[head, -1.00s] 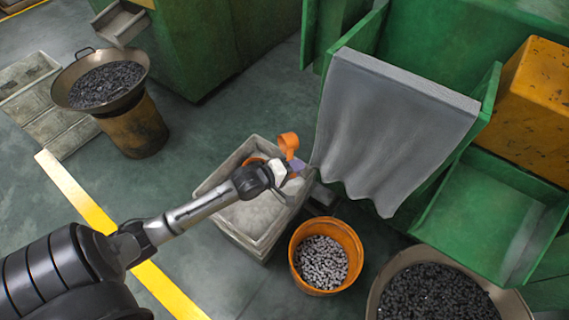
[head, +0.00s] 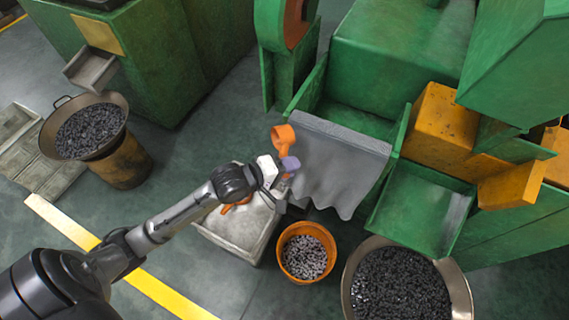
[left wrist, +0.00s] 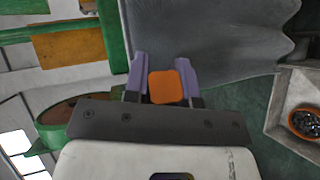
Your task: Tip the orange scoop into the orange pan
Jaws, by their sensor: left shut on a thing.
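My left gripper (head: 285,170), with purple fingertips, is shut on the handle of the orange scoop (head: 283,136). The scoop is held up by the left edge of the grey curtain in the head view; its contents cannot be made out. In the left wrist view an orange block of the scoop (left wrist: 164,87) sits between the fingers (left wrist: 163,80). A round orange pan (left wrist: 305,122) with dark pieces in it shows at the right of that view, seemingly in a pale crate. In the head view orange parts (head: 229,208) show in the crate, mostly behind my arm. My right gripper is not in view.
The pale crate (head: 242,247) stands on the floor beside an orange bucket (head: 318,231) of grey pieces. The grey curtain (head: 335,165) hangs from a green machine. Large pans of dark pieces stand at left (head: 127,104) and lower right (head: 468,295).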

